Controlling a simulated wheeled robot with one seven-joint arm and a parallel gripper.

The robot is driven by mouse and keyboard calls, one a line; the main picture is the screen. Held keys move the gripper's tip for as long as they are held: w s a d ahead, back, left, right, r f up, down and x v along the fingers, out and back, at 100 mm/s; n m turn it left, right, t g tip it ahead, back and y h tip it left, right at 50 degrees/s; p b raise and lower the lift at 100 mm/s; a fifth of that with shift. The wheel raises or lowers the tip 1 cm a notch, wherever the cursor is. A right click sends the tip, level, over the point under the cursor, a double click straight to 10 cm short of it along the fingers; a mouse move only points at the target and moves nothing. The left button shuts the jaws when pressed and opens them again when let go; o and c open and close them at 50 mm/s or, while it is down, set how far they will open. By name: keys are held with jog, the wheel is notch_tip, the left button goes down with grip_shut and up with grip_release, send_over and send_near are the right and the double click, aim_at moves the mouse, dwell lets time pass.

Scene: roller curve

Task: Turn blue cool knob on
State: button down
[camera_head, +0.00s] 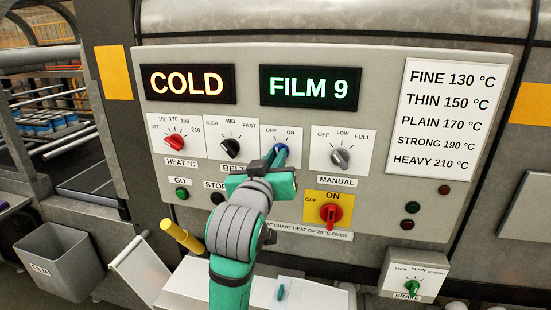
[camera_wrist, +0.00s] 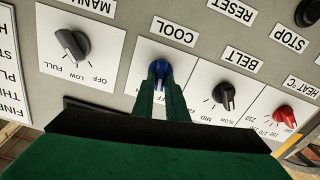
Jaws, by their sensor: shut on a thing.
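The blue cool knob (camera_head: 281,149) is on the control panel, on a white plate marked OFF and ON. In the head view most of it is behind my gripper (camera_head: 277,163). In the wrist view, where the panel is upside down, the blue knob (camera_wrist: 160,68) shows between the tips of my gripper (camera_wrist: 161,80). The green fingers are shut on the knob. The knob's pointer is hidden, so I cannot tell which mark it points to.
The black belt knob (camera_head: 231,147) and red heat knob (camera_head: 174,142) are to the left. The grey manual knob (camera_head: 340,157) is to the right. A red switch (camera_head: 331,213) on a yellow plate is below. Displays read COLD (camera_head: 187,83) and FILM 9 (camera_head: 310,87).

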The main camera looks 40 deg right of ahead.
jog(key=m, duration=0.7)
jog(key=shift+s+d, duration=0.1)
jog(key=shift+s, duration=0.05)
dwell(0.4)
jog(key=c, duration=1.8)
grip_release()
jog(key=shift+o, duration=0.2)
jog(key=v, duration=1.1)
